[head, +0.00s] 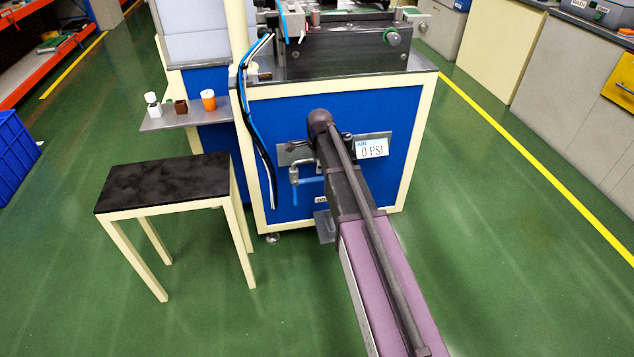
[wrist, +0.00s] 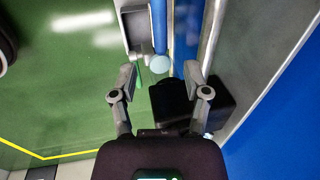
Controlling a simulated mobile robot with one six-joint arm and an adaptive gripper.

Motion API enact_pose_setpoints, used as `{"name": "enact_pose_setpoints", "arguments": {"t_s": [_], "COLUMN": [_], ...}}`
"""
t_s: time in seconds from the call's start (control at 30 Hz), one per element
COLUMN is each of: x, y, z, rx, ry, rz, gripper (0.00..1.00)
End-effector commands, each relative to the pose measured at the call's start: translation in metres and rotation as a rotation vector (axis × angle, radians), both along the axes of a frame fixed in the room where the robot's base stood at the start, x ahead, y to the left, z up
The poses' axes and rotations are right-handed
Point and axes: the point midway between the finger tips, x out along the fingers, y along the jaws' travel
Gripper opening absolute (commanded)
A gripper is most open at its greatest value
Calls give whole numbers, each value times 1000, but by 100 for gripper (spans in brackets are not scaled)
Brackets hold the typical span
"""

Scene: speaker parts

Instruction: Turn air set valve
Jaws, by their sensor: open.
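The air set valve (head: 295,175) is on the blue front panel of the machine in the head view. It has a grey metal body, and its blue lever (head: 312,181) points sideways to the right. The display beside it (head: 371,148) reads AIR 0 PSI. My gripper (wrist: 161,74) is open and empty in the wrist view, its two fingers apart. A blue bar (wrist: 159,25) and a pale blue round part (wrist: 160,64) show at and beyond the fingertips. I cannot tell whether these are the valve lever. In the head view my arm hides most of my gripper and part of the panel.
A black-topped stool (head: 165,182) stands at left. A small shelf (head: 185,115) holds cups and small items. Blue and black hoses (head: 252,110) run down the machine's left side. A black block (wrist: 175,105) lies close to my right finger in the wrist view. The green floor at right is clear.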

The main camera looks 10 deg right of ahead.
Motion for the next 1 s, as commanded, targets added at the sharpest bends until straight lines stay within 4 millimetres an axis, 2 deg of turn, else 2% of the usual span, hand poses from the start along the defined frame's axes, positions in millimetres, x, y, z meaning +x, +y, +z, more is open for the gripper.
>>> {"name": "enact_pose_setpoints", "arguments": {"t_s": [0.03, 0.6, 1.0], "x": [1, 10, 15], "y": [0, 1, 1], "z": [-8, -52, -75], "rx": [0, 0, 0], "ry": [0, 0, 0], "rz": [0, 1, 1], "gripper": [61, 61, 61]}}
